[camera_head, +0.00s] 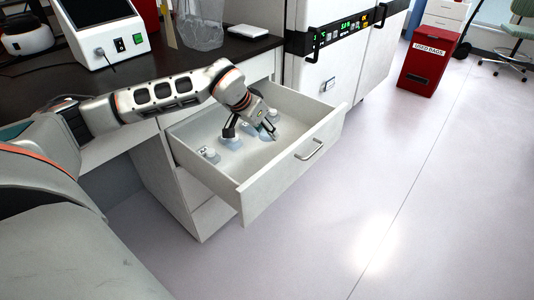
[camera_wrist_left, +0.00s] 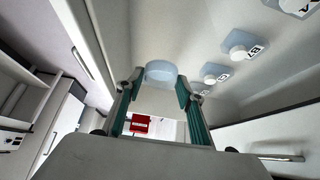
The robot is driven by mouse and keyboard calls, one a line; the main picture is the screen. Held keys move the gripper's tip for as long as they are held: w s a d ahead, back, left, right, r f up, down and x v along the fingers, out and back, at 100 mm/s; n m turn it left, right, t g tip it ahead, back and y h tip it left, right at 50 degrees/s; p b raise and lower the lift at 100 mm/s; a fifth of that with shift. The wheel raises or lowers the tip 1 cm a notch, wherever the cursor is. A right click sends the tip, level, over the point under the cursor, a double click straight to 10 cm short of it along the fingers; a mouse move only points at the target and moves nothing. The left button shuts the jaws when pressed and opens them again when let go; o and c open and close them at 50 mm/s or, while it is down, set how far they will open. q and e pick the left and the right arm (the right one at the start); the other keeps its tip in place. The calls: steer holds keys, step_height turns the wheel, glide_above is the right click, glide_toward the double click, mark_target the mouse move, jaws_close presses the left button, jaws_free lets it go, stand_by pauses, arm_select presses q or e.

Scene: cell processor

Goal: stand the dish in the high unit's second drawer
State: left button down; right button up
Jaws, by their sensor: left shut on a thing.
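My left gripper (camera_head: 270,130) reaches down into an open white drawer (camera_head: 290,165). In the left wrist view its two teal fingers (camera_wrist_left: 160,90) are shut on a pale blue round dish (camera_wrist_left: 160,71), held at the fingertips. In the head view the gripper partly hides the dish, and I cannot tell whether it touches the drawer floor. Other pale blue pieces with white knobs and labels stand in the drawer, one (camera_head: 210,154) near its left side. In the left wrist view one labelled piece (camera_wrist_left: 240,47) is to the right of the dish. My right gripper is not in view.
The drawer's front panel with its handle (camera_head: 309,149) juts out over clear floor. A dark counter (camera_head: 70,98) above it holds a white device (camera_head: 105,25) and a clear container (camera_head: 200,25). A white machine (camera_head: 335,55) stands behind, and a red bin (camera_head: 425,65) farther right.

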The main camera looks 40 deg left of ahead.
mark_target(262, 138)
arm_select(q)
step_height(262, 138, down, 4)
steer(key=shift+f+b, duration=0.15)
steer(key=shift+b, duration=0.15)
steer(key=shift+f, duration=0.65)
step_height(262, 138, down, 4)
steer(key=shift+s+r+b, duration=0.1)
steer(key=shift+r+b, duration=0.1)
steer(key=shift+b, duration=0.4)
steer(key=shift+f, duration=0.3)
steer(key=shift+r, duration=0.25)
steer(key=shift+f, duration=0.65)
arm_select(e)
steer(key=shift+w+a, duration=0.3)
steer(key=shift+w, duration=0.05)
arm_select(q)
steer(key=c, duration=1.3)
jaws_free()
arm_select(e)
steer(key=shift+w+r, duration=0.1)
